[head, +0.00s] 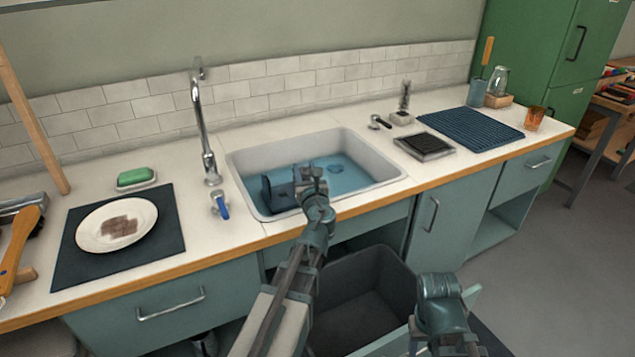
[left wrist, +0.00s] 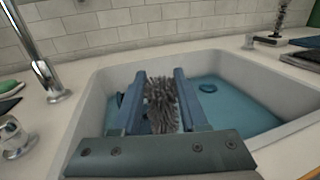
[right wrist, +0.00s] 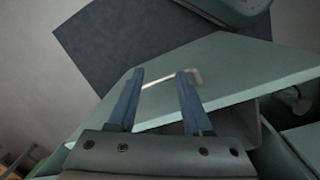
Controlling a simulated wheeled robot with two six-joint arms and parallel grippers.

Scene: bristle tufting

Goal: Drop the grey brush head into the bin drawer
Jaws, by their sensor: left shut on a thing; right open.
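My left gripper (head: 312,172) is over the sink (head: 375,160), shut on the grey brush head. In the left wrist view the brush head (left wrist: 162,105) shows as grey bristles between the two blue fingers. The bin drawer is pulled out below the counter, and its dark grey bin (head: 395,268) is open at the top, to the lower right of my left gripper. In the right wrist view my right gripper (right wrist: 160,78) is open, with the drawer's pale handle (right wrist: 190,76) between or just beyond its fingertips. Contact cannot be told.
The tap (head: 205,130) stands to the left. A plate (head: 90,228) lies on a dark mat. The wooden counter edge (head: 255,248) lies between sink and bin.

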